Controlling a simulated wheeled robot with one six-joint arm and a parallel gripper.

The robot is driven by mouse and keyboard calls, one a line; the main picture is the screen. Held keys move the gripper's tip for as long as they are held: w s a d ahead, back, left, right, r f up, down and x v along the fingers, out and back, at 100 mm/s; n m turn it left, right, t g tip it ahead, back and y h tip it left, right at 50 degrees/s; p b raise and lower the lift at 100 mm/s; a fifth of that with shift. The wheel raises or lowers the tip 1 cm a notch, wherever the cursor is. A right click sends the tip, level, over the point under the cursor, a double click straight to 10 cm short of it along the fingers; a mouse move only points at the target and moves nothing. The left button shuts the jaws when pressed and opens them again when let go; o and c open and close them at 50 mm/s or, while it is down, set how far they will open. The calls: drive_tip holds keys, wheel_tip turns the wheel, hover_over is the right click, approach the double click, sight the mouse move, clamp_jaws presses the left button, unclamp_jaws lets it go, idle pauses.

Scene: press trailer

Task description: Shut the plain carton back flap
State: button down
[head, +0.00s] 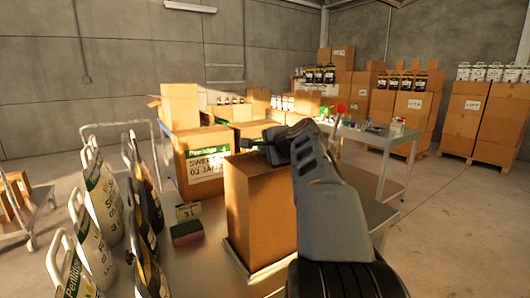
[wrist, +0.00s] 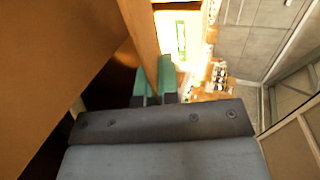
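The plain carton (head: 262,220) stands upright on the metal table in the head view, its front and side faces blank. Its top looks dark brown, and my arm covers its right part. My gripper (head: 257,144) is at the carton's far upper edge, small and partly hidden. In the wrist view, the green fingertips (wrist: 153,86) show with a narrow gap between them. A strip of cardboard (wrist: 143,35) runs down to this gap; I cannot tell whether the fingers grip it. A large brown panel (wrist: 50,50) fills the left. I cannot make out clearly which panel is the back flap.
White bottles (head: 92,200) and dark bottles (head: 145,195) stand left of the carton. A green and red sponge (head: 187,232) lies beside it. A printed carton (head: 203,160) stands behind. A second table (head: 375,137) is at the back right.

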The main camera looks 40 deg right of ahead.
drive_tip(key=c, duration=1.3)
unclamp_jaws()
drive_tip(key=shift+c, duration=0.2)
drive_tip(key=shift+r, duration=0.5)
wheel_tip(320, 180, up, 3)
drive_tip(key=shift+f+p, duration=0.1)
drive_tip(key=shift+p, duration=0.6)
drive_tip(key=s+a+r, duration=0.6)
drive_tip(key=s+r, duration=0.3)
drive_tip(key=s, duration=0.3)
drive_tip(key=shift+s+p, duration=0.3)
drive_tip(key=shift+r, duration=0.1)
